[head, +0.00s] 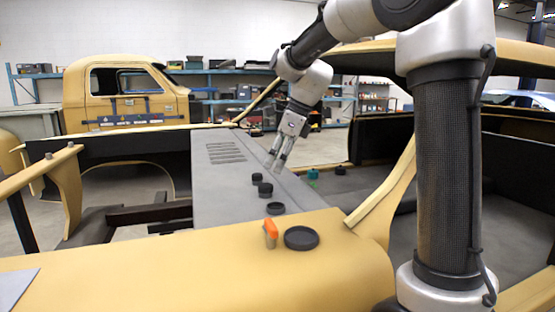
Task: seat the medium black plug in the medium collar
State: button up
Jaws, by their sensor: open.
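Several dark round pieces stand in a line along the grey panel and onto the yellow body. A small black piece (257,177) is farthest, and a slightly larger black cylinder (265,189), likely the medium plug, stands just nearer. A low dark ring (276,208), likely the medium collar, lies nearer still, apart from the cylinder. At this size I cannot tell for sure which are plugs and which are collars. My gripper (276,164) is open, pointing down, with nothing visible between its fingers. It appears above and beyond the black cylinder, apart from it.
A wide dark ring (301,238) lies on the yellow body (180,270), with an upright orange piece (270,232) beside it. A small green piece (313,177) is right of the panel. The grey panel (222,185) is clear on its left, apart from slots. A yellow strut (385,190) rises at right.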

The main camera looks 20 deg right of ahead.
aim_at(266, 185)
jog(key=shift+x, duration=3.85)
jog(key=c, duration=1.1)
jog(key=o, duration=1.1)
jog(key=v, duration=1.2)
